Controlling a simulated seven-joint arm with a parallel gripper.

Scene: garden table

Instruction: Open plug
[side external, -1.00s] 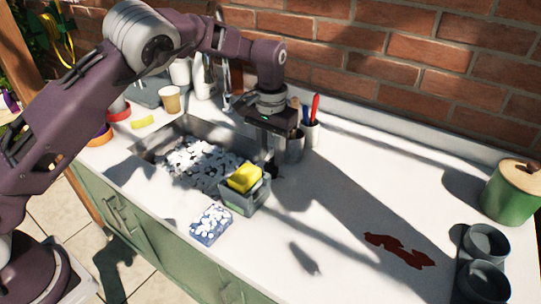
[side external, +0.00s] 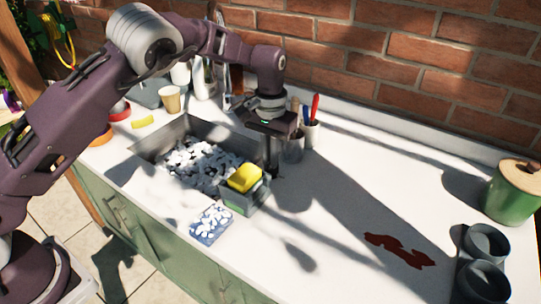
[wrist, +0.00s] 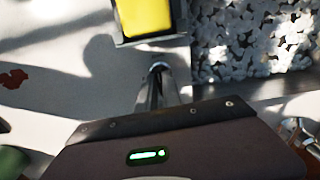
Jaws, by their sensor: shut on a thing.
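My gripper (side external: 273,172) points down at the counter just right of the sink, behind the sponge caddy. In the wrist view my gripper (wrist: 158,75) is shut on a small round metal piece (wrist: 158,67) at its fingertips. I cannot tell for certain that this piece is the plug control. The sink (side external: 150,152) is filled with white, foam-like clumps (side external: 200,165), which also show at the right of the wrist view (wrist: 265,40). They hide the drain and any plug in it.
A dark caddy (side external: 259,197) holds a yellow sponge (side external: 244,178) close to my fingers. A blue-white sponge (side external: 210,225) lies in front. A cup of brushes (side external: 292,148) stands close behind my gripper.

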